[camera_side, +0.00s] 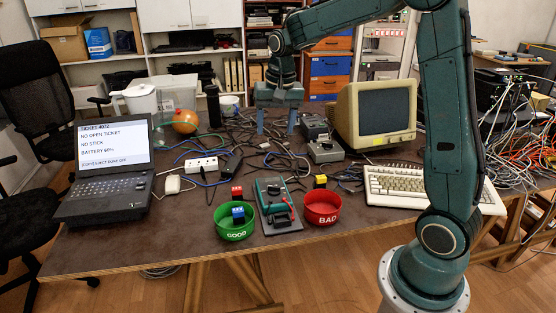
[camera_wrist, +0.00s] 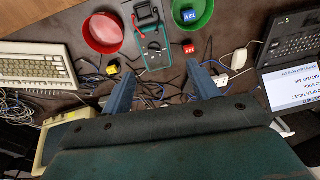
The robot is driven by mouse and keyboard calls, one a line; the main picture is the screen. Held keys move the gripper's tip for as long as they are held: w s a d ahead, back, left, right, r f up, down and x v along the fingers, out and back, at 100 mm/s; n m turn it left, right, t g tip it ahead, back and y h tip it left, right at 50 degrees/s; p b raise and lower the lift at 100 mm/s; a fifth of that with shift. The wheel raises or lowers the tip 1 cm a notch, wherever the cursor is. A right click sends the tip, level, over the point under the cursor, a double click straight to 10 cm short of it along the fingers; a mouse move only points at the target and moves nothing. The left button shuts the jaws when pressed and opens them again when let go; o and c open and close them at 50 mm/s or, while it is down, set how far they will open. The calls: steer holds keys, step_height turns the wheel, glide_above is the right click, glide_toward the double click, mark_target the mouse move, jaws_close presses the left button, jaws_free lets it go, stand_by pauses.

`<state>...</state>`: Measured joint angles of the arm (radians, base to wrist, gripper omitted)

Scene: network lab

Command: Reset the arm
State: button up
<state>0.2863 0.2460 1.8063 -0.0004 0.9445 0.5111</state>
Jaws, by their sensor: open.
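My gripper (camera_side: 276,121) is open and empty, raised above the cluttered back part of the table, with its two blue fingers apart and pointing down. In the wrist view the fingers (camera_wrist: 162,92) also stand wide apart with nothing between them. My arm stands at the right and reaches across to the left. A green bowl marked GOOD (camera_side: 235,233) holds a blue block (camera_side: 238,214). A red bowl marked BAD (camera_side: 322,220) looks empty. Between the bowls is a green multimeter (camera_side: 271,190) on a dark board. A red block (camera_side: 237,192) lies behind the green bowl, and a yellow block (camera_side: 320,181) behind the red bowl.
A laptop (camera_side: 105,185) stands at the left, its screen reading "NO OPEN TICKET", "NO STICK". A beige monitor (camera_side: 376,113) and keyboard (camera_side: 428,188) are at the right. A power strip (camera_side: 201,164) and tangled cables cover the middle. The table's front left is bare.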

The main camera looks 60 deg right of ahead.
steer(key=s+a+r+n+t, duration=0.1)
steer(key=s+a+r+n, duration=0.1)
steer(key=s+a+r, duration=0.3)
steer(key=s+a+r+n+t, duration=0.1)
steer(key=s+a+r+n, duration=0.15)
steer(key=s, duration=0.35)
steer(key=s+a+f+n+t, duration=0.1)
steer(key=s+a+n, duration=0.1)
steer(key=s, duration=0.4)
steer(key=s+a+f+n+t, duration=0.1)
steer(key=s+a+n, duration=0.1)
steer(key=s, duration=0.5)
steer(key=shift+a+n, duration=0.35)
steer(key=shift+a, duration=0.05)
steer(key=shift+s+f, duration=0.1)
